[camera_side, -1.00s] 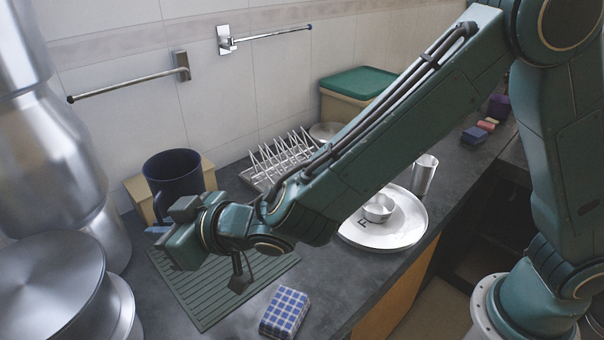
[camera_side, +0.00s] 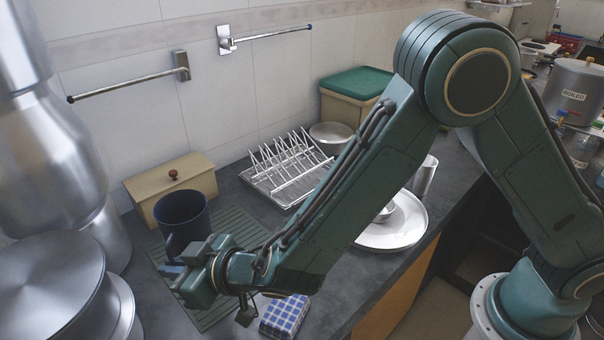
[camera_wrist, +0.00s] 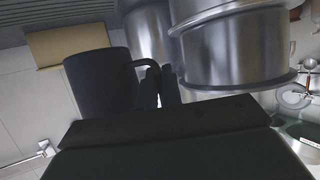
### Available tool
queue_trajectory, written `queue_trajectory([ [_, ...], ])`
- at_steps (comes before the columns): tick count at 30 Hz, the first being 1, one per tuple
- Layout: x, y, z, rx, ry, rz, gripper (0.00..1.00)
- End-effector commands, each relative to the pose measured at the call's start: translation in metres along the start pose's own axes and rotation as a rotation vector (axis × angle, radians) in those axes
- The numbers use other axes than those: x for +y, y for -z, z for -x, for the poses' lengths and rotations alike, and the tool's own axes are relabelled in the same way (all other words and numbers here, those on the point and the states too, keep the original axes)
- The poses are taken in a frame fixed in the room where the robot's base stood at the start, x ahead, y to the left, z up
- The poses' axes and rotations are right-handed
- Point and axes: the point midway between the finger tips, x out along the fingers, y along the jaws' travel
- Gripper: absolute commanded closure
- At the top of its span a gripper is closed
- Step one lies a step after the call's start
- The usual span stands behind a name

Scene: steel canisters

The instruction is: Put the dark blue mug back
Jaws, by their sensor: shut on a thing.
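The dark blue mug (camera_side: 182,222) is upright in the side view, over the far part of the green ribbed mat (camera_side: 232,228). I cannot tell whether its base touches the mat, as my gripper (camera_side: 172,270) hides its lower part. My gripper is shut on the mug's handle, on the near side of the mug. In the wrist view the mug (camera_wrist: 98,88) is a dark shape at the left, and its handle (camera_wrist: 148,64) runs to the fingers of my gripper (camera_wrist: 160,86).
A tan box with a knob (camera_side: 170,188) stands close behind the mug. Large steel canisters (camera_side: 50,285) stand at the left. A wire dish rack (camera_side: 290,175) is behind right, a white tray (camera_side: 395,238) further right. A blue checkered block (camera_side: 285,315) lies in front.

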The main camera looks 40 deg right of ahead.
Motion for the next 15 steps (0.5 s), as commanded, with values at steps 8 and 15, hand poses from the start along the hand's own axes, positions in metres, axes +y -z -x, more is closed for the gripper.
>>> queue_trajectory([
  [8, -0.001, -0.038, -0.016, -0.001, 0.0, 0.003, 1.0],
  [15, -0.001, -0.062, -0.026, 0.002, 0.0, 0.002, 1.0],
])
